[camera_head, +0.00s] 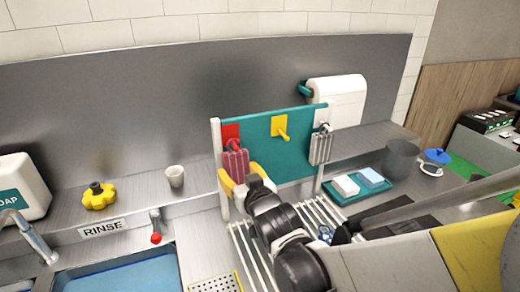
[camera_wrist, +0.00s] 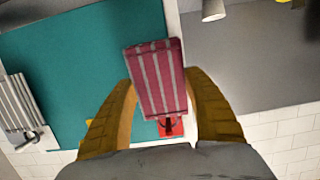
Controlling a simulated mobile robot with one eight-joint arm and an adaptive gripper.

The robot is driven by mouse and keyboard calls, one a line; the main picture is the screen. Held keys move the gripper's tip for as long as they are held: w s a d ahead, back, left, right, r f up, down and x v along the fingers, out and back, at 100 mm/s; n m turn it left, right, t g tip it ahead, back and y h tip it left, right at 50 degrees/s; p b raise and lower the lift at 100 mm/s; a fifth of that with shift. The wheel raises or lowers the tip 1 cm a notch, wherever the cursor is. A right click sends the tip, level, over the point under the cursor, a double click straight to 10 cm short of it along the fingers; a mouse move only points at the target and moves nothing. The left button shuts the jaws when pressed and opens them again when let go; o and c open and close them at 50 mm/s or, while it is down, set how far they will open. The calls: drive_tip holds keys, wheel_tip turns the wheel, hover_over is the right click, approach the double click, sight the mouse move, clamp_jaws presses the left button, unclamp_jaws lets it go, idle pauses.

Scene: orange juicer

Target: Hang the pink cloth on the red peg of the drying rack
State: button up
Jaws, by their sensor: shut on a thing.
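The pink cloth (camera_head: 235,163), dark pink with pale stripes, is upright right by the red peg (camera_head: 231,134) at the left end of the teal drying rack panel (camera_head: 258,150). My gripper (camera_head: 240,182) has its yellow fingers on the cloth from the front. In the wrist view the cloth (camera_wrist: 157,78) lies between the two fingers (camera_wrist: 160,84), and the red peg plate with a dark hook (camera_wrist: 170,128) shows at the cloth's edge. Whether the cloth's loop is around the peg, I cannot tell.
A yellow peg (camera_head: 279,127) is empty mid-panel. A grey striped cloth (camera_head: 321,147) hangs at the panel's right end. A teal tray (camera_head: 345,197) with two blocks stands to the right.

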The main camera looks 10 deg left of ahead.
drive_tip(key=o, duration=1.1)
drive_tip(key=v, duration=1.2)
drive_tip(key=d+f+m+g+h, duration=0.1)
drive_tip(key=d+f+m+h, duration=0.15)
drive_tip(key=d, duration=0.65)
drive_tip(key=d+f+m+g+h, duration=0.1)
drive_tip(key=d+h, duration=0.3)
drive_tip(key=d, duration=0.5)
drive_tip(key=s+d+f+m+g+h, duration=0.1)
drive_tip(key=s+d+f+m+g, duration=0.1)
drive_tip(key=s+d, duration=0.8)
drive_tip(key=shift+s+d+f+m+g+h, duration=0.35)
drive_tip(key=shift+s+f+g, duration=0.15)
drive_tip(key=shift+g, duration=0.6)
